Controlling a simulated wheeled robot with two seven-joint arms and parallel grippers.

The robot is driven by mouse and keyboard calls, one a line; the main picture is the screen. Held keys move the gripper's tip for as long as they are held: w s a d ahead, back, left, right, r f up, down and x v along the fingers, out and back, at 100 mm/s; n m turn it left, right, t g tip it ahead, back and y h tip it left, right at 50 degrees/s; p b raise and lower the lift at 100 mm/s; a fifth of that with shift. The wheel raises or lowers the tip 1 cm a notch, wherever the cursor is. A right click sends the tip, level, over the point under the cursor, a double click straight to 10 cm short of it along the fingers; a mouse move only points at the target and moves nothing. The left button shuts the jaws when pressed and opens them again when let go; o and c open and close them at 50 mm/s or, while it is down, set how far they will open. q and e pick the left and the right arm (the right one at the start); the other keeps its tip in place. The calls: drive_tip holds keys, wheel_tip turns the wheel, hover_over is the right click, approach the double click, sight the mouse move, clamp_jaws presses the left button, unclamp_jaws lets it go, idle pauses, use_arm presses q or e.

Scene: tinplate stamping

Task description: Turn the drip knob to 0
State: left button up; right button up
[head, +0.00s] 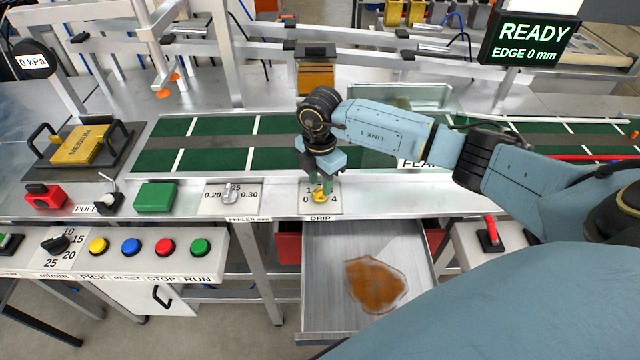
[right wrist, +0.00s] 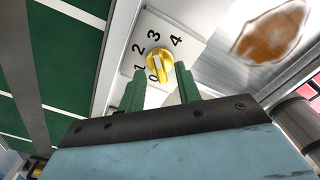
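The yellow drip knob (head: 320,196) sits on a white dial plate marked DRIP on the front ledge. In the right wrist view the knob (right wrist: 159,62) shows with the numbers 0 to 4 around it. A pale bar lies across its face; I cannot tell exactly which number it points to. My right gripper (head: 321,184) points down over the knob. Its green fingers (right wrist: 160,76) are apart, with the tips on either side of the knob's near edge. I see no clear contact. My left gripper is not in view.
An open metal drawer (head: 335,300) with a brown puddle is below the dial. The feeler dial (head: 231,197) and a green block (head: 156,196) lie to the left on the ledge. A green conveyor belt (head: 215,160) runs behind. A READY screen (head: 530,38) hangs at upper right.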

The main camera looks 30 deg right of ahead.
drive_tip(key=shift+f, duration=1)
drive_tip(key=shift+c, duration=0.2)
clamp_jaws()
